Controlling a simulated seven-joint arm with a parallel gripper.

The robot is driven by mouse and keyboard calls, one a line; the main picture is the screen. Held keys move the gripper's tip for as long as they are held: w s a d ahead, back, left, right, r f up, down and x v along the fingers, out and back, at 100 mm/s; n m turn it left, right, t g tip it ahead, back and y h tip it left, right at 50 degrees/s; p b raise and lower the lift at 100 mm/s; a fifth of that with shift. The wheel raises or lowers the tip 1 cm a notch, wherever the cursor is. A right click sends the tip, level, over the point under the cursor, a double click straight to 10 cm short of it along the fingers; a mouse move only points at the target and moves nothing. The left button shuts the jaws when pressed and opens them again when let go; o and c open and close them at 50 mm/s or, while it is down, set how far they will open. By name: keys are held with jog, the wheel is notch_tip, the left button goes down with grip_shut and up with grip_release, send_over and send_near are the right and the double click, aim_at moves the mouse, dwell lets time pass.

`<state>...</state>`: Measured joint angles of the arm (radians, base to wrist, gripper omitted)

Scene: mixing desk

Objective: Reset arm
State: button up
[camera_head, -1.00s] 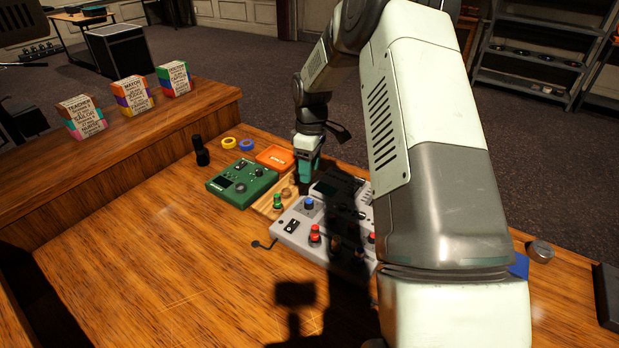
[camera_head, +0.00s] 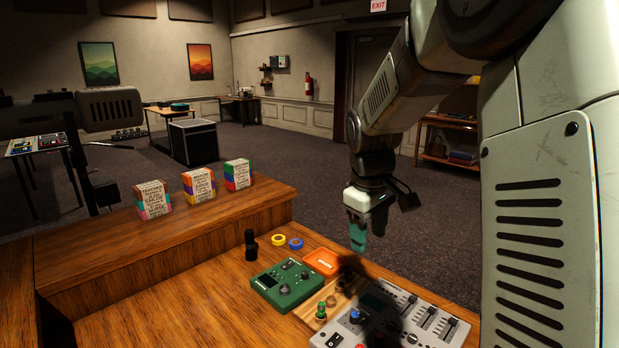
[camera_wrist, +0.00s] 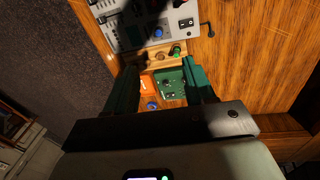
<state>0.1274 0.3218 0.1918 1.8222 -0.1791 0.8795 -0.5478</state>
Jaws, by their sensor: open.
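My gripper (camera_head: 358,236) hangs in the air above the far right side of the desk, its green fingers pointing down. In the wrist view the two fingers (camera_wrist: 160,92) stand apart with nothing held between them. Below it on the wooden desk (camera_head: 170,315) are a green device (camera_head: 287,286), an orange box (camera_head: 321,262) and a grey mixer (camera_head: 405,318). The green device (camera_wrist: 170,84) and the orange box (camera_wrist: 147,84) show between the fingers in the wrist view, well below them. My arm hides part of the right side in the head view.
A black upright cylinder (camera_head: 251,246) and yellow (camera_head: 278,240) and blue (camera_head: 295,243) rings stand at the far edge. Three lettered blocks, one of them in the middle (camera_head: 198,186), sit on the raised shelf (camera_head: 180,240). The near left desk is clear.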

jog(key=s+r+m+t, duration=0.2)
jog(key=s+r+m, duration=0.2)
jog(key=s+r, duration=0.75)
jog(key=s+f+m+t, duration=0.1)
jog(key=s+m+t, duration=0.1)
jog(key=s, duration=1.3)
jog(key=shift+s+a+f+m+y, duration=0.2)
jog(key=shift+a+m+y, duration=0.2)
jog(key=shift+m, duration=0.4)
